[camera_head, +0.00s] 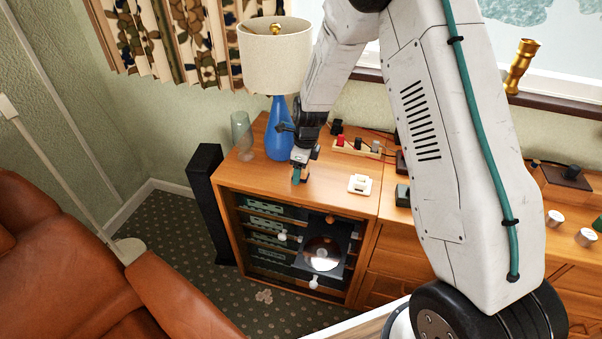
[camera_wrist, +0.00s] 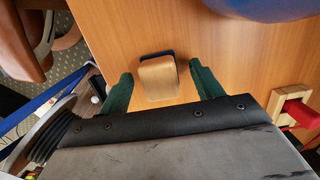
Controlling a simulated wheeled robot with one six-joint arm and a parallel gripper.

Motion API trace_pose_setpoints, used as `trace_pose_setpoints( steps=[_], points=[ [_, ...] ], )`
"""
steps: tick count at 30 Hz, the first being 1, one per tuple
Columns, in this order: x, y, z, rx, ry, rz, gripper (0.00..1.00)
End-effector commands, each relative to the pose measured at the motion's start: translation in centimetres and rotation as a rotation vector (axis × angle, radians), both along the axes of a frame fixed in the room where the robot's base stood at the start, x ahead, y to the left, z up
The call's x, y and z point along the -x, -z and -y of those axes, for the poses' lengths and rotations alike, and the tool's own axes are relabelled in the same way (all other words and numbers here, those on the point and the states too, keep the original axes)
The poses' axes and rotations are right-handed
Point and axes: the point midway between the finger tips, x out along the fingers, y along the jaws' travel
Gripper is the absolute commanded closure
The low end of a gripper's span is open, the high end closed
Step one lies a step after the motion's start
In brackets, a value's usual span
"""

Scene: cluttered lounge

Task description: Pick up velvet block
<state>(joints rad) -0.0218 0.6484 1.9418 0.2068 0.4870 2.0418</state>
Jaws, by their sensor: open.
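A small block (camera_wrist: 158,80) with a pale wooden face and a dark blue edge, likely the velvet block, lies on the wooden cabinet top in the wrist view. My gripper (camera_wrist: 161,70) has its two green fingers spread, one on each side of the block, with a gap showing on both sides. In the head view my gripper (camera_head: 298,172) points down over the cabinet top near its front edge. The block cannot be made out there.
A blue lamp (camera_head: 279,138) stands just behind my gripper, with a glass vase (camera_head: 241,132) to its left. A wooden holder with red and black pieces (camera_head: 358,148) and a white switch-like item (camera_head: 360,185) are to the right. The cabinet top (camera_head: 250,178) is bare at front left.

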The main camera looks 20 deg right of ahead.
Motion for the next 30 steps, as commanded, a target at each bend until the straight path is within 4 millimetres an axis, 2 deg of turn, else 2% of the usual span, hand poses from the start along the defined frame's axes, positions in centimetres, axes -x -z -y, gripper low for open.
trace_pose_setpoints(
  steps=[3,8,11,20,25,29,30],
  points=[
    [0.0,-0.1,0.0,0.0,-0.001,0.0,0.37],
    [0.0,-0.1,0.0,0.0,-0.001,0.0,0.82],
    [0.0,-0.1,0.0,0.0,-0.001,0.0,0.87],
    [0.0,-0.4,0.0,0.0,-0.001,0.001,0.88],
    [0.0,-1.8,0.0,0.0,-0.001,0.002,0.88],
    [-0.1,-3.7,0.0,0.0,-0.002,0.004,0.88],
    [0.7,-3.8,0.0,0.0,-0.002,0.0,0.88]
  ],
)
